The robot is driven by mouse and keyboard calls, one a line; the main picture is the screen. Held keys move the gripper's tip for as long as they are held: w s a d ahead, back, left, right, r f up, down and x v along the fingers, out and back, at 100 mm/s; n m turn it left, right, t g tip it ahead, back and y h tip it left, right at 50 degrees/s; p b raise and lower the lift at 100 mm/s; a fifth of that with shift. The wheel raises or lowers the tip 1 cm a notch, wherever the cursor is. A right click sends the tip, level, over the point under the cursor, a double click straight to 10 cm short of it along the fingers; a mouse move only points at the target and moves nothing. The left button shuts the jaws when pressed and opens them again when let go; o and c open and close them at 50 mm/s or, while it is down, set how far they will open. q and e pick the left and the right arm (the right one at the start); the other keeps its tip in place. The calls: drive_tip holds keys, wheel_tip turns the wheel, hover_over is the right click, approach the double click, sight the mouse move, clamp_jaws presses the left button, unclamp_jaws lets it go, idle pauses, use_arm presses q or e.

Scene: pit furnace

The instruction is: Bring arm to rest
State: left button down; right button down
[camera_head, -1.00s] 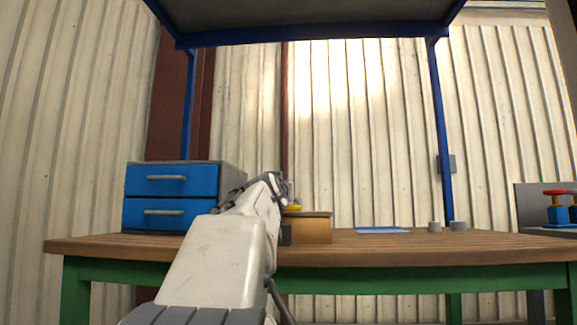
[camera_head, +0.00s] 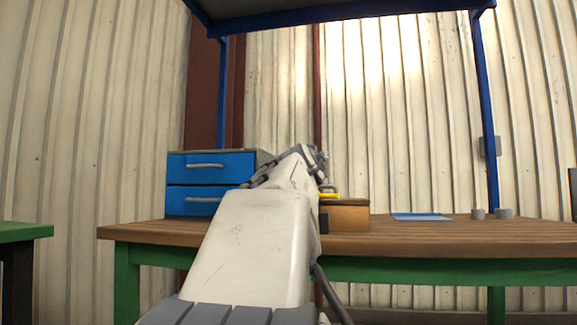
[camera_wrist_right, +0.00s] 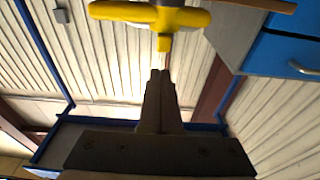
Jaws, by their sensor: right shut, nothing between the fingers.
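My right arm rises through the middle of the head view, with its wrist (camera_head: 308,160) in front of the workbench. Its fingers hide behind the wrist there. In the right wrist view my right gripper (camera_wrist_right: 160,72) is shut, with its two fingers together and nothing between them. A yellow handle (camera_wrist_right: 150,14) lies just beyond the fingertips in that view; I cannot tell whether they touch. The handle shows in the head view as a small yellow piece (camera_head: 329,194) above a wooden box. My left gripper is not in view.
A wooden workbench (camera_head: 470,232) on green legs carries a blue drawer unit (camera_head: 195,168), the wooden box (camera_head: 348,217), a blue sheet (camera_head: 420,217) and two small grey cylinders (camera_head: 504,213). A blue frame (camera_head: 489,130) stands over it. Another green table (camera_head: 25,231) edges in left.

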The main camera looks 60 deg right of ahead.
drive_tip(key=s+a+f+b, duration=0.1)
drive_tip(key=a+f+b, duration=0.2)
drive_tip(key=a, duration=0.2)
drive_tip(key=shift+s+a+f+b, duration=0.2)
drive_tip(key=shift+s+b, duration=0.1)
drive_tip(key=shift+b, duration=0.1)
